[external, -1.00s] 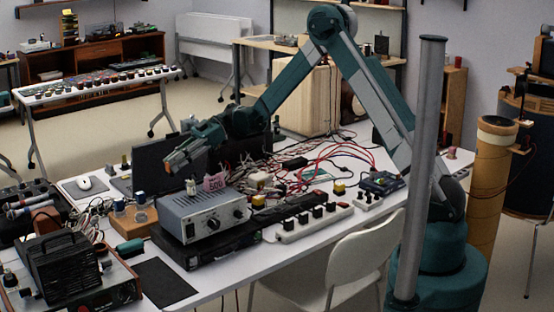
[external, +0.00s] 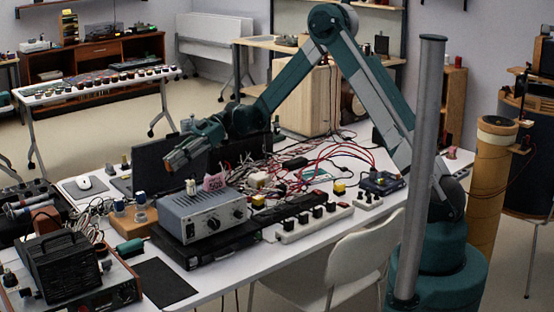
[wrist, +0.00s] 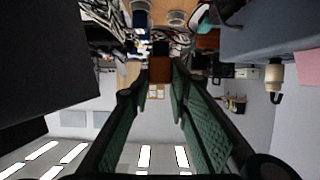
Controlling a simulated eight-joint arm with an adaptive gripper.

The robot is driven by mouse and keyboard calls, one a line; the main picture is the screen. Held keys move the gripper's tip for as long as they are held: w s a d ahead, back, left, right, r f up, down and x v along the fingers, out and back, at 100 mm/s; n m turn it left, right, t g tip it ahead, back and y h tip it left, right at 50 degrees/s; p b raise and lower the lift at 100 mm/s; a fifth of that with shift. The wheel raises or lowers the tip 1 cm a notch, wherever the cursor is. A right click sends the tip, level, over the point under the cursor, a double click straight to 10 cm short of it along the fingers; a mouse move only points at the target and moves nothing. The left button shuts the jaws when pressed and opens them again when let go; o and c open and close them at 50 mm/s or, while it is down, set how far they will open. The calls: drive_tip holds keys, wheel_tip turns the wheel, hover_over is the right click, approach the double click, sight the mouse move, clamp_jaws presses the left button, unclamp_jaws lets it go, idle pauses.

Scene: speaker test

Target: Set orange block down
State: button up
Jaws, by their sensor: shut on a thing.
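The orange block (external: 178,160) is at the tip of my gripper (external: 182,157) in the external view, held in the air above the cluttered table (external: 225,288). It looks dull brown-orange. In the wrist view the block (wrist: 160,71) sits between the two fingertips, with the green fingers shut on it. The block is beside the dark laptop (external: 150,163) in the picture and above and left of the grey instrument box (external: 203,214). The block's far side is hidden.
Red and white cables, a white power strip (external: 313,223) and black devices crowd the table.

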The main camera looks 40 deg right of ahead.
drive_tip(key=shift+d, duration=0.15)
drive_tip(key=w+d+f+m+t+h+b, duration=0.1)
drive_tip(key=d+f+m+t, duration=0.2)
drive_tip(key=d, duration=2)
drive_tip(key=w+d+m+t+h, duration=0.1)
drive_tip(key=d+m+t, duration=0.3)
drive_tip(key=d, duration=1.9)
drive_tip(key=s+d+f+m+t+h, duration=0.1)
drive_tip(key=s+d+m+h, duration=0.1)
drive_tip(key=s+d, duration=0.5)
drive_tip(key=s+d+f+m+t+h+b, duration=0.1)
drive_tip(key=s+d, duration=0.6)
drive_tip(key=d, duration=1.3)
drive_tip(key=s+d+f+m+t+h, duration=0.1)
drive_tip(key=s+d+m+t+h, duration=0.2)
drive_tip(key=d, duration=1)
drive_tip(key=s, duration=0.3)
drive_tip(key=shift+s+d+m, duration=0.25)
drive_tip(key=shift+s+m, duration=0.05)
drive_tip(key=shift+s, duration=0.1)
drive_tip(key=shift+f+b, duration=0.9)
drive_tip(key=shift+f, duration=2.25)
drive_tip(key=shift+f, duration=0.1)
